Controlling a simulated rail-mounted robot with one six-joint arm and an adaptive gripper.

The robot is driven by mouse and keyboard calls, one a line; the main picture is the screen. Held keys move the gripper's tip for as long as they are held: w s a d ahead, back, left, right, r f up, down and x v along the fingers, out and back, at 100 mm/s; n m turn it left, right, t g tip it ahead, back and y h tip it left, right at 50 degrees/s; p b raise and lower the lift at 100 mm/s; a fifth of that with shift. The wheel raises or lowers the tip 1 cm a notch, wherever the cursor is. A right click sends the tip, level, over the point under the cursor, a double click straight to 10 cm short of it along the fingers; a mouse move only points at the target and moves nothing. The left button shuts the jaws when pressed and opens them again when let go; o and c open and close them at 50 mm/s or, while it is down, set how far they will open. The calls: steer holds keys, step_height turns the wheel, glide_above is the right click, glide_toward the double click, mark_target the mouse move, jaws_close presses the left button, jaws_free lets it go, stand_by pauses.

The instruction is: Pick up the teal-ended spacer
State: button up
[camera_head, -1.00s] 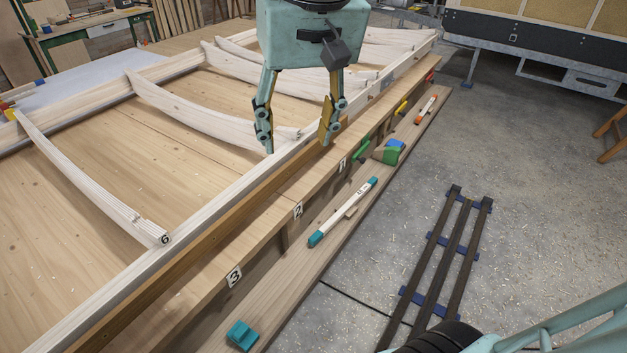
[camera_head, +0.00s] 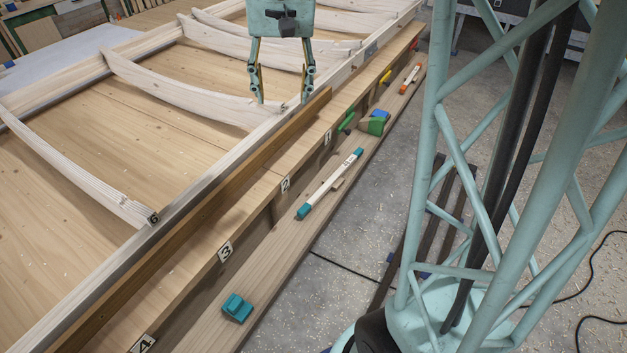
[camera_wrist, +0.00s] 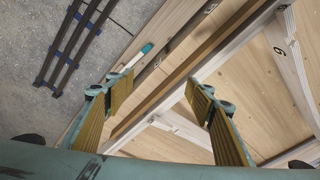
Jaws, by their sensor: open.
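The teal-ended spacer (camera_head: 330,184) is a white bar with a teal block at each end. It lies lengthwise on the outer plank beside the numbered ledge, between the levels of labels 1 and 2. In the wrist view one end of the spacer (camera_wrist: 138,56) shows beyond the left finger, which may hide the rest. My gripper (camera_head: 281,100) is open and empty, above the frame's near rail and a curved rib, up and left of the spacer. In the wrist view my gripper (camera_wrist: 152,98) has its fingers wide apart, with rail and rib beneath.
A teal block (camera_head: 237,308) lies nearer on the plank (camera_head: 285,258). A green and blue block (camera_head: 375,122) and an orange-ended bar (camera_head: 410,78) lie farther along it. A brown board (camera_head: 215,190) stands along the rail. My lattice column hides much of the floor at right.

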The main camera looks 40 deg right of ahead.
steer(key=w+d+f+m, duration=0.2)
steer(key=w+d+f, duration=0.5)
steer(key=f, duration=0.1)
steer(key=m+g+p, duration=0.2)
steer(key=m+p, duration=0.1)
steer(key=m, duration=0.3)
glide_above(334, 177)
step_height(334, 177, down, 36)
steer(key=shift+y, duration=0.3)
steer(key=shift+f, duration=0.2)
steer(key=shift+f+b, duration=0.7)
steer(key=shift+f, duration=3.5)
steer(key=shift+f+b, duration=0.7)
steer(key=shift+f, duration=1.9)
